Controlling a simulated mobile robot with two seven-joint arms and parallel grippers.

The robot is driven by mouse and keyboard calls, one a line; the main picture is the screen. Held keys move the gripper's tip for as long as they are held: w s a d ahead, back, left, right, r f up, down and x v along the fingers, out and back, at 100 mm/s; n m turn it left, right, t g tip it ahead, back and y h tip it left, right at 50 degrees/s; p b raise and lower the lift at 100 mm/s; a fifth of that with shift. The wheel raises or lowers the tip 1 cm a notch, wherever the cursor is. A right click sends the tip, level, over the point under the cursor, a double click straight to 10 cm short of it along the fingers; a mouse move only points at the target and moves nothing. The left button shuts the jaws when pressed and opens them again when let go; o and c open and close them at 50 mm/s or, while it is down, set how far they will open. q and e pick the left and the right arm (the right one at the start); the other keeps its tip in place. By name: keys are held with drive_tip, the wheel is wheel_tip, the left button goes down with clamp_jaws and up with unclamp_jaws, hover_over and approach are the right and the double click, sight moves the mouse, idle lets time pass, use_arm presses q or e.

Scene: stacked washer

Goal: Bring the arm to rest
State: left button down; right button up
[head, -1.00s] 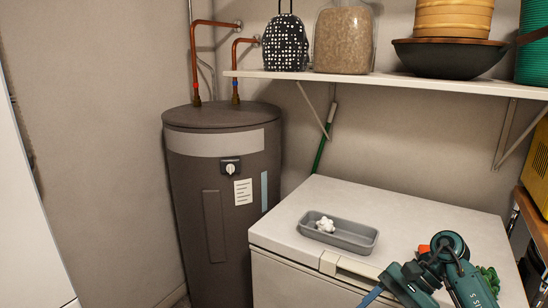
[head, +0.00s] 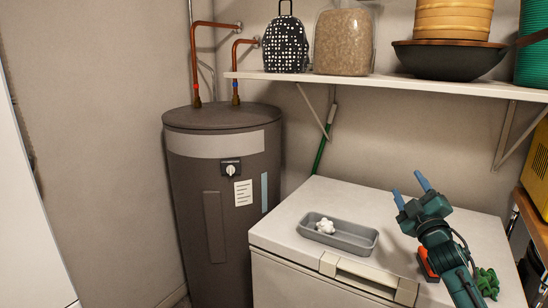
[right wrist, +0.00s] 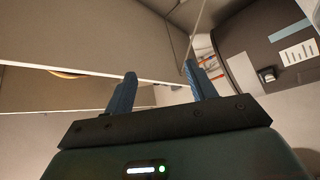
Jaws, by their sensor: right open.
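My right gripper (head: 411,191) is over the right part of the white chest top (head: 390,200) in the head view, with its two blue fingers spread and pointing up and to the left. Nothing is between the fingers. In the right wrist view the same open gripper (right wrist: 160,85) shows empty fingers, with the shelf's underside and the dark water heater beyond. My left gripper is not in view.
A grey tray (head: 352,243) with a small white item (head: 325,226) stands on the chest, left of my right arm. A green item (head: 487,282) and an orange-red item (head: 428,264) lie near the arm. A loaded shelf (head: 420,86) hangs above; the water heater (head: 222,180) stands left.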

wheel_tip(320, 180, down, 7)
drive_tip(key=d+m+g+h, duration=0.3)
drive_tip(key=m+g, duration=0.2)
drive_tip(key=m, duration=0.4)
drive_tip(key=s+a+f+g+y, duration=0.1)
drive_tip(key=s+a+f, duration=0.4)
drive_tip(key=f, duration=0.3)
drive_tip(key=s+a+f+g+y, duration=0.1)
drive_tip(key=s+a+f+y, duration=0.1)
drive_tip(key=s+a+f, duration=0.5)
drive_tip(key=s+a+f+g+y, duration=0.1)
drive_tip(key=s+a+f, duration=0.2)
drive_tip(key=s, duration=0.6)
drive_tip(key=s+a+f+g, duration=0.1)
drive_tip(key=s+a+f, duration=0.2)
drive_tip(key=s, duration=0.6)
drive_tip(key=s+a+f+g+y, duration=0.1)
drive_tip(key=s+a+f+g, duration=0.1)
drive_tip(key=s+f, duration=0.3)
drive_tip(key=s+a, duration=0.1)
drive_tip(key=s, duration=0.2)
drive_tip(key=shift+s+a+f+y, duration=0.2)
drive_tip(key=shift+s+a+y, duration=0.1)
drive_tip(key=shift+s+a, duration=0.1)
